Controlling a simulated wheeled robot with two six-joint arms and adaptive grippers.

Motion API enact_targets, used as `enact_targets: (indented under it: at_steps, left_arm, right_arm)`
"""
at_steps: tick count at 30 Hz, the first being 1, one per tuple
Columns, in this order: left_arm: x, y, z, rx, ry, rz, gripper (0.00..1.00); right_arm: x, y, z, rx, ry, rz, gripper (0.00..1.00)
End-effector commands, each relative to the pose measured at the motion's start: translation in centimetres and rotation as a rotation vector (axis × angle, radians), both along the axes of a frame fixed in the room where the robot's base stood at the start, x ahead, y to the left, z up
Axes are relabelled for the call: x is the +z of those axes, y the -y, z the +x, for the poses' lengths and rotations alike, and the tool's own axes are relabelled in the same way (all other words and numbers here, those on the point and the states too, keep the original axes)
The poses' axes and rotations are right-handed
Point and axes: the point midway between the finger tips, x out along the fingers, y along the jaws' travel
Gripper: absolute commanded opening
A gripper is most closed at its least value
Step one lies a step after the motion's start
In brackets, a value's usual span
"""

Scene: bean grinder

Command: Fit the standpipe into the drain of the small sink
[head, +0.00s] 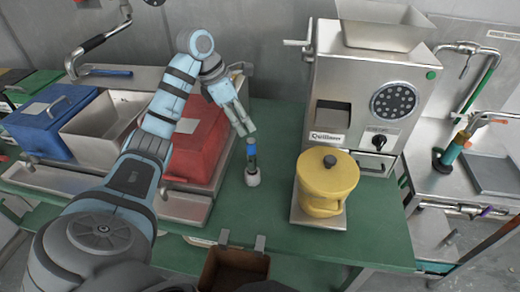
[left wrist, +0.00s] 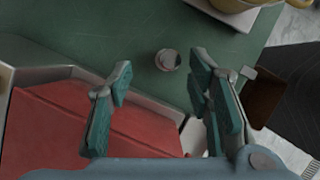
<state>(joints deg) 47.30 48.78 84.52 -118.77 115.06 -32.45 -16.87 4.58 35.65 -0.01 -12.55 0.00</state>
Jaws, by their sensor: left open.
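A short upright piece (head: 252,165) with a dark top, a blue band and a pale round base stands on the green table; I cannot tell if it is the standpipe. My left gripper (head: 245,130) is open and empty just above it. In the left wrist view the open fingers (left wrist: 160,85) spread on either side, and a small round grey-rimmed piece (left wrist: 168,60) shows beyond their gap. A green tapered tube (head: 455,148) stands tilted at the metal sink (head: 492,172) on the right; it may be the standpipe. The drain is not clearly visible. My right gripper is out of view.
The grinder (head: 345,95) and a yellow lidded pot (head: 327,180) stand to the right. A red box (head: 200,140), an open metal bin (head: 100,125) and a blue box (head: 50,120) stand left. A brown bin (head: 232,270) hangs at the front edge.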

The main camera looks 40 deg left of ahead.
Motion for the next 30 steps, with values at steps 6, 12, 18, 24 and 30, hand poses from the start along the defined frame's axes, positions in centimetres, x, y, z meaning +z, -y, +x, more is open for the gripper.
enact_targets:
  at_steps: [6,12,18,24,30]
  left_arm:
    - [-5.0,0.6,0.8,0.014,-0.012,-0.001,0.46]
    - [-8.2,1.2,1.7,0.017,-0.009,0.000,0.46]
    - [-11.6,2.4,1.8,0.014,-0.010,0.000,0.46]
    - [-13.3,2.8,2.6,0.015,-0.007,0.002,0.46]
    - [-13.3,2.8,2.6,0.014,-0.007,0.002,0.35]
  right_arm:
    - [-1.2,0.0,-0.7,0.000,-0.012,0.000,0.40]
    - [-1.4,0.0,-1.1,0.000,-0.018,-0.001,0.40]
    - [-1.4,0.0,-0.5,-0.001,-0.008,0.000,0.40]
    - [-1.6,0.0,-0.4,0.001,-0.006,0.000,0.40]
    - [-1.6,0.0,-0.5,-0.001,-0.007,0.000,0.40]
